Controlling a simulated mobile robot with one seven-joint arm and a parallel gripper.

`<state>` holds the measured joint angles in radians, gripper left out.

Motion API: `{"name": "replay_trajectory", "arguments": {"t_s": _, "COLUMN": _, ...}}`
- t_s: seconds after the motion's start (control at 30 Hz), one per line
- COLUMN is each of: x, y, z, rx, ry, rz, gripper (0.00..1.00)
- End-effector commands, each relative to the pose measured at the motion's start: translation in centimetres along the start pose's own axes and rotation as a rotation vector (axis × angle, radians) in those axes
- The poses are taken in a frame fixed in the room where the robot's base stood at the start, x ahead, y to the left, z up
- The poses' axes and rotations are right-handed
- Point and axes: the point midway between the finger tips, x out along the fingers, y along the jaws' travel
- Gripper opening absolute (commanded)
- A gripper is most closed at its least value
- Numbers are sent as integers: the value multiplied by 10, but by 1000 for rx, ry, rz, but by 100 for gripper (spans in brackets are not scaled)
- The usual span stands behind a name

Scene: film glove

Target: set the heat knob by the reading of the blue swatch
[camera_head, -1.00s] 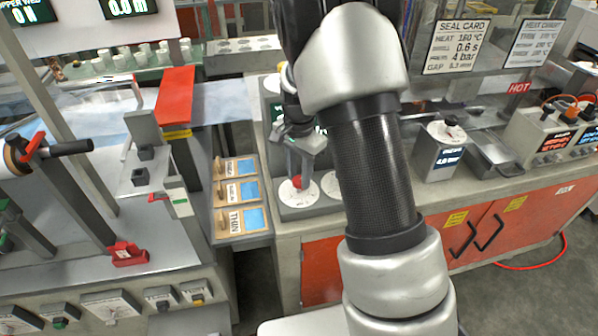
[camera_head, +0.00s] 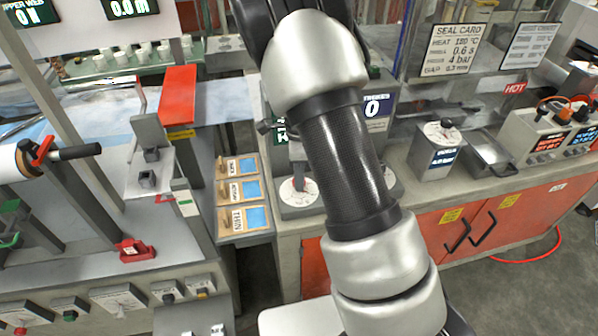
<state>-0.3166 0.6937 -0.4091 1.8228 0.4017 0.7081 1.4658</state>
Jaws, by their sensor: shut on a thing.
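My gripper (camera_head: 297,152) is mostly hidden behind my arm. A grey finger comes down onto the knob of the left white dial (camera_head: 296,196), with a bit of red at its foot. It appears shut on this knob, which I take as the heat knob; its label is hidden. A second white dial (camera_head: 393,181) is mostly covered by my arm. Three wooden cards with blue swatches lie in a column left of the dials: top (camera_head: 247,165), middle (camera_head: 251,188) and front (camera_head: 257,216). The front card reads THIN; the other words are too small to read.
A display (camera_head: 376,106) behind my arm shows 0. A seal card (camera_head: 450,50) and a second chart (camera_head: 530,46) hang at the back right. A grey box with a dial (camera_head: 437,150), a metal tray (camera_head: 490,157) and a HOT sign (camera_head: 515,88) are to the right.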

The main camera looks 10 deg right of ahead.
Motion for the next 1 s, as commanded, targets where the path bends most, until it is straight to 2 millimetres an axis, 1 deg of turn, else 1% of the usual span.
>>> {"name": "replay_trajectory", "arguments": {"t_s": 0.27, "x": -2, "y": -1, "z": 0, "rx": 76, "ry": -1, "rz": -3, "gripper": 7}}
{"name": "replay_trajectory", "arguments": {"t_s": 0.73, "x": -1, "y": -1, "z": 0, "rx": 88, "ry": -1, "rz": -3, "gripper": 7}}
{"name": "replay_trajectory", "arguments": {"t_s": 0.77, "x": -1, "y": -1, "z": 0, "rx": 88, "ry": -1, "rz": -3, "gripper": 32}}
{"name": "replay_trajectory", "arguments": {"t_s": 0.8, "x": -1, "y": -1, "z": 0, "rx": 88, "ry": -1, "rz": -3, "gripper": 39}}
{"name": "replay_trajectory", "arguments": {"t_s": 0.87, "x": -1, "y": -1, "z": 0, "rx": 87, "ry": -1, "rz": -3, "gripper": 48}}
{"name": "replay_trajectory", "arguments": {"t_s": 1.0, "x": -1, "y": 0, "z": 0, "rx": 87, "ry": -1, "rz": -1, "gripper": 48}}
